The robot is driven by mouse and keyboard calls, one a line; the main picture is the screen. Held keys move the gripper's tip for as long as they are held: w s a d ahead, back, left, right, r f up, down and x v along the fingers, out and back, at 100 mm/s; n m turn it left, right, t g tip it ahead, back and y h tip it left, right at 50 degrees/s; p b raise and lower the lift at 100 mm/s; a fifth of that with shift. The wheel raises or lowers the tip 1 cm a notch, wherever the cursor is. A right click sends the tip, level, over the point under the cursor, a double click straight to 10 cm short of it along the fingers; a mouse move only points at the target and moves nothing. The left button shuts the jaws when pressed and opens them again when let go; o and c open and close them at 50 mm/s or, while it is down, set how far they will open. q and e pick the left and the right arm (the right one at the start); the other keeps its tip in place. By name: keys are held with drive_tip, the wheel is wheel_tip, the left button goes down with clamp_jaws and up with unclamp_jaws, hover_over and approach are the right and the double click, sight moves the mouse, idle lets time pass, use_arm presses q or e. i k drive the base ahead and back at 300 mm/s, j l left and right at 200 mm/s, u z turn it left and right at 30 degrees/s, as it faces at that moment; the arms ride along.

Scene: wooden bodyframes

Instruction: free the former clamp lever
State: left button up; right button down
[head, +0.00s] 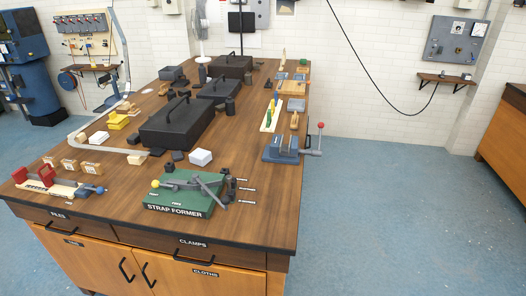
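The strap former is a green block (180,203) with a white "STRAP FORMER" label, at the front middle of the bench in the head view. A grey lever (181,183) with a yellow ball knob (155,183) lies low across its top, the knob toward the left. Another grey bar crosses it, and dark fittings (229,187) stand at the block's right side. The small labels on top are too small to read with certainty. I cannot tell which bar presses on which. Neither of my grippers is in view.
A red clamp with a blue knob (99,190) sits at front left.

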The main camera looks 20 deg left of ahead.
sight(156, 183)
drive_tip(key=u, duration=1.5)
